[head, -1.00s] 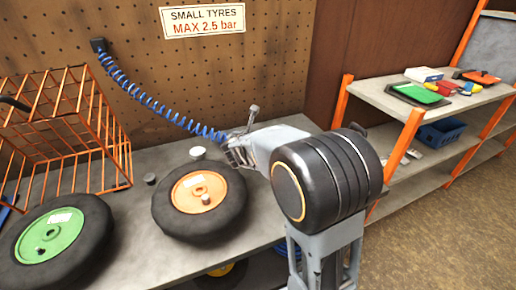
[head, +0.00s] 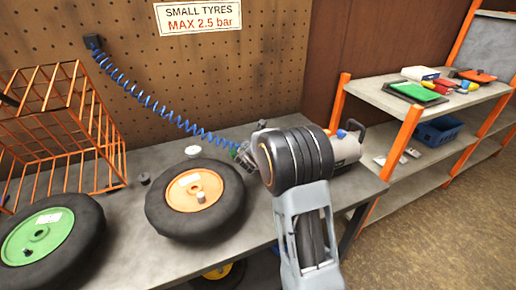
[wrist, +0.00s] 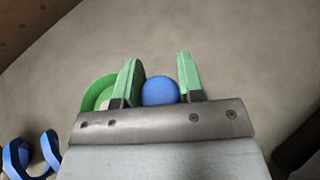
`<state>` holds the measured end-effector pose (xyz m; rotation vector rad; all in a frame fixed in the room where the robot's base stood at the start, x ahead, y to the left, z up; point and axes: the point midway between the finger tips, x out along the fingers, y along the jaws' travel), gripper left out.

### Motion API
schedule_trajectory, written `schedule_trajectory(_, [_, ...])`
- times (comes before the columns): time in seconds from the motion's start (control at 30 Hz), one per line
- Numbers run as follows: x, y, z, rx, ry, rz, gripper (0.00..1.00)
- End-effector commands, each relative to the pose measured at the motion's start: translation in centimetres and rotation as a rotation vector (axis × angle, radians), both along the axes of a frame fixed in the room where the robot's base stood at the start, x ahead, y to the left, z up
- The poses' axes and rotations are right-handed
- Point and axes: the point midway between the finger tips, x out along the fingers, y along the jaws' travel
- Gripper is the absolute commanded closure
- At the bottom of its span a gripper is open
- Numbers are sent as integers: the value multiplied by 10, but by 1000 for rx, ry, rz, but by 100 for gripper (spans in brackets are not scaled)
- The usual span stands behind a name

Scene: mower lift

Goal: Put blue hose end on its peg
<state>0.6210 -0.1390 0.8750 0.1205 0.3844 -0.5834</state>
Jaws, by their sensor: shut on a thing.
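The blue coiled hose (head: 150,103) runs from a dark wall fitting (head: 94,42) on the pegboard down to my gripper (head: 243,160). In the head view my wrist partly hides the gripper. In the wrist view my gripper's green fingers (wrist: 160,82) are shut on the round blue hose end (wrist: 160,91). A green ring-shaped part (wrist: 98,92) shows beside the left finger, and blue hose coils (wrist: 32,155) show at lower left. The hose end is near the bench's back, right of the orange-hubbed wheel (head: 195,190). I cannot make out the peg in either view.
A grey machine with a dark handle (head: 347,147) stands on the bench at right, close behind my arm. A green-hubbed wheel (head: 38,238) and an orange wire basket (head: 62,130) are at left. Small caps (head: 193,151) lie on the bench. A shelf (head: 440,100) stands further right.

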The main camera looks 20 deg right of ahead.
Motion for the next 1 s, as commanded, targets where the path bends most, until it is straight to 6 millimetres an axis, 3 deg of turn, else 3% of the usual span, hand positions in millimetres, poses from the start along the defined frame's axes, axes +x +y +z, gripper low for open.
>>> schedule_trajectory(0.43, [0,0,-5,0,-2,0,97])
schedule_trajectory(0.47, [0,0,-5,0,-1,0,64])
schedule_trajectory(0.5, [0,0,-4,-1,-1,0,60])
schedule_trajectory(0.73, [0,0,-4,0,0,0,39])
schedule_trajectory(1.0, [0,0,-1,0,0,0,39])
